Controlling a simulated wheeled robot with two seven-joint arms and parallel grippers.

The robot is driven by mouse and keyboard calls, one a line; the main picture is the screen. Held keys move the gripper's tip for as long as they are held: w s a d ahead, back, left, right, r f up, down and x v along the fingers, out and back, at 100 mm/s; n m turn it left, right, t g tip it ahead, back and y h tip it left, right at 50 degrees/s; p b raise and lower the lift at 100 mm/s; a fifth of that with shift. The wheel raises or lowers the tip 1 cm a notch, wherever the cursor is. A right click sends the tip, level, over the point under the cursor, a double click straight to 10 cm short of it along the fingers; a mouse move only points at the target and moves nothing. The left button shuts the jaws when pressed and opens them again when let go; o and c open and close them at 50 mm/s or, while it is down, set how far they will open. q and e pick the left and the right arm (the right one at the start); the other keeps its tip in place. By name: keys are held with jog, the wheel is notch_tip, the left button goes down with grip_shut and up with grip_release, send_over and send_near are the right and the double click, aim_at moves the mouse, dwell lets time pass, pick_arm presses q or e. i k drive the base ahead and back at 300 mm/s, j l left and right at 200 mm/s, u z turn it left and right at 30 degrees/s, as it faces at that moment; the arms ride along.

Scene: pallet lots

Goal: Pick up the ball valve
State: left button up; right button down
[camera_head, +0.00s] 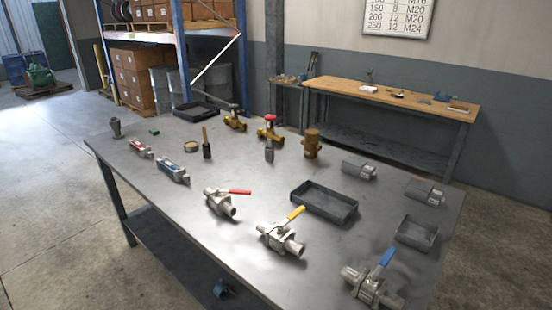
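Several valves stand on the grey metal table (190,225). Three silver ball valves lie along its front half: one with a red lever (220,203) left of centre, one with a yellow lever (281,239) near the middle, and one with a blue lever (371,288) at the front right. Farther back are a brass valve with a dark lever (235,121) and a brass valve with a red handle (270,131). The frame does not show which ball valve is meant. Neither of my grippers is in view.
A black tray (324,214) and a smaller tray (433,231) sit at right. A brass fitting (312,145), grey boxes (359,169) and small tools lie around. A dark tray (198,112) is at the back. The table's front left is clear. A wooden workbench (400,96) stands behind.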

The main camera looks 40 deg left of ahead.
aim_at(220, 202)
jog(key=u, duration=1.6)
